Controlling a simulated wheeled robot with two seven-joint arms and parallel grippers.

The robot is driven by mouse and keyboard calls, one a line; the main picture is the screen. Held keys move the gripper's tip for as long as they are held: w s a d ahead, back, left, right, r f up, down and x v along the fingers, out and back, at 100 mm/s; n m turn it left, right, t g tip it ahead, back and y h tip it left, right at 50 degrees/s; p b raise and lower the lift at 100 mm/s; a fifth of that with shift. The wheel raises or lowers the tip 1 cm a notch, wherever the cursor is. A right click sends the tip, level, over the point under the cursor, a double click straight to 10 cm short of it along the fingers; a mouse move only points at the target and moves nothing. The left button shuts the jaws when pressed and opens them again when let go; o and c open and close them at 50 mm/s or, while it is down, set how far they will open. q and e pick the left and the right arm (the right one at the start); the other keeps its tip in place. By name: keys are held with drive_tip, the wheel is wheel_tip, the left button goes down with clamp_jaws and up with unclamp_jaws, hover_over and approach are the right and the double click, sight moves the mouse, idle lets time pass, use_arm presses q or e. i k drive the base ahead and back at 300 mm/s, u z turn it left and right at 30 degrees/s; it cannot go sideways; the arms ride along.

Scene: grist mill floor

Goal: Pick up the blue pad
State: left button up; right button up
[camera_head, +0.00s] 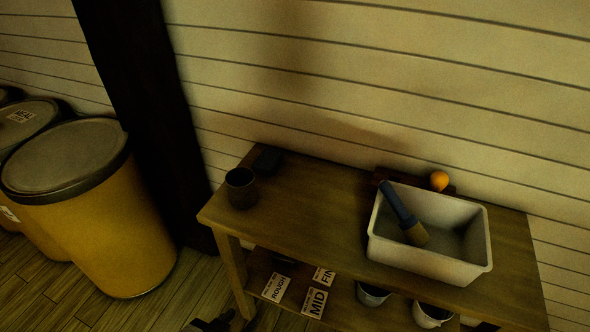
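A small dark block (267,160), perhaps the blue pad, lies at the back left of the wooden bench. The light is dim and its colour is hard to tell. It sits just behind a dark cup (241,188). A dark tip of my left gripper (213,322) shows at the bottom edge, low and in front of the bench's left end, well apart from the block. Its finger opening cannot be made out. My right gripper is not in view.
On the wooden bench (310,205), a white tub (425,262) holds a blue-handled tool (398,204). An orange ball (439,181) is behind it. The lower shelf has labelled cards (315,302) and pails (372,294). Yellow drums (110,225) stand left. The bench's middle is clear.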

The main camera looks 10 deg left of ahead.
sight(267, 161)
drive_tip(key=u, duration=2.35)
drive_tip(key=i, duration=1.8)
drive_tip(key=z, duration=2.05)
